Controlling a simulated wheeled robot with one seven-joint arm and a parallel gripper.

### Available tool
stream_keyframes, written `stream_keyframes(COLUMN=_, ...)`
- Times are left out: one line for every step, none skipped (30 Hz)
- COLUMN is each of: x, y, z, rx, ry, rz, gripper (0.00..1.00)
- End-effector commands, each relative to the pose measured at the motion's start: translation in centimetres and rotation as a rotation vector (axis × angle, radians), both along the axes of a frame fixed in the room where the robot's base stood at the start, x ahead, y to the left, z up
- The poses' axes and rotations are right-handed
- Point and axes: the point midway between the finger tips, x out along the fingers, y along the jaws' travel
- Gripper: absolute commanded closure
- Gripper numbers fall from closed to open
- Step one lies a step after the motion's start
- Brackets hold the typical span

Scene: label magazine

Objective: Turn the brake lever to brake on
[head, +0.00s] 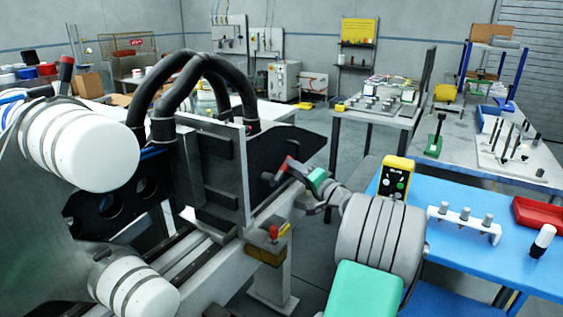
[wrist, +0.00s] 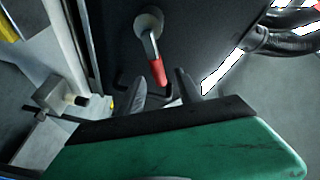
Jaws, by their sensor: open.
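The brake lever (wrist: 157,70) shows in the wrist view as a short metal arm with a red grip, hanging from a round grey pivot on a dark panel. My gripper (wrist: 157,84) is open, with one dark finger on each side of the grip's end. I cannot tell whether either finger touches it. In the head view, the lever's red grip (head: 281,168) shows in front of the machine's black side plate, and my gripper (head: 291,171) is beside it, small and partly hidden by my wrist.
Thick black hoses (head: 205,75) arch over the machine. A blue table (head: 470,245) at right holds a yellow control box (head: 396,177), a white peg rack (head: 464,224) and a red tray (head: 540,215).

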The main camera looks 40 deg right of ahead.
Motion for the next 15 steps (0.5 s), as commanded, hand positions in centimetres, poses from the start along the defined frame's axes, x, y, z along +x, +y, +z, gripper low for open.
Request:
stream_keyframes(x=1.0, y=0.0, z=0.0, rx=0.001, ry=0.0, rz=0.002, gripper=0.59)
stream_keyframes(x=1.5, y=-0.2, z=0.0, rx=0.0, ry=0.001, rz=0.0, gripper=0.59)
stream_keyframes(x=2.3, y=-0.3, z=0.0, rx=0.0, ry=0.001, rz=0.0, gripper=0.59)
stream_keyframes(x=2.9, y=-0.4, z=0.0, rx=0.0, ry=0.001, rz=-0.003, gripper=0.59)
stream_keyframes(x=3.4, y=-0.5, z=0.0, rx=0.0, ry=0.0, rz=-0.002, gripper=0.59)
stream_keyframes(x=4.1, y=-0.6, z=0.0, rx=0.0, ry=0.001, rz=-0.003, gripper=0.59)
stream_keyframes(x=4.5, y=-0.7, z=0.0, rx=0.0, ry=0.0, rz=-0.004, gripper=0.59)
stream_keyframes(x=4.8, y=-0.7, z=0.0, rx=0.0, ry=0.0, rz=-0.004, gripper=0.59)
stream_keyframes(x=5.3, y=-0.6, z=0.0, rx=0.001, ry=0.001, rz=-0.003, gripper=0.59)
stream_keyframes(x=5.5, y=-0.7, z=-0.1, rx=0.0, ry=0.002, rz=-0.003, gripper=0.59)
stream_keyframes(x=5.6, y=-0.7, z=-0.1, rx=0.0, ry=0.001, rz=-0.004, gripper=0.59)
stream_keyframes(x=5.7, y=-0.7, z=-0.1, rx=0.0, ry=0.001, rz=-0.004, gripper=0.59)
stream_keyframes(x=5.8, y=-0.7, z=0.0, rx=0.0, ry=0.001, rz=-0.004, gripper=0.59)
stream_keyframes(x=5.8, y=-0.7, z=0.0, rx=0.0, ry=0.001, rz=-0.004, gripper=0.59)
stream_keyframes(x=5.8, y=-0.7, z=0.0, rx=0.0, ry=0.001, rz=-0.004, gripper=0.59)
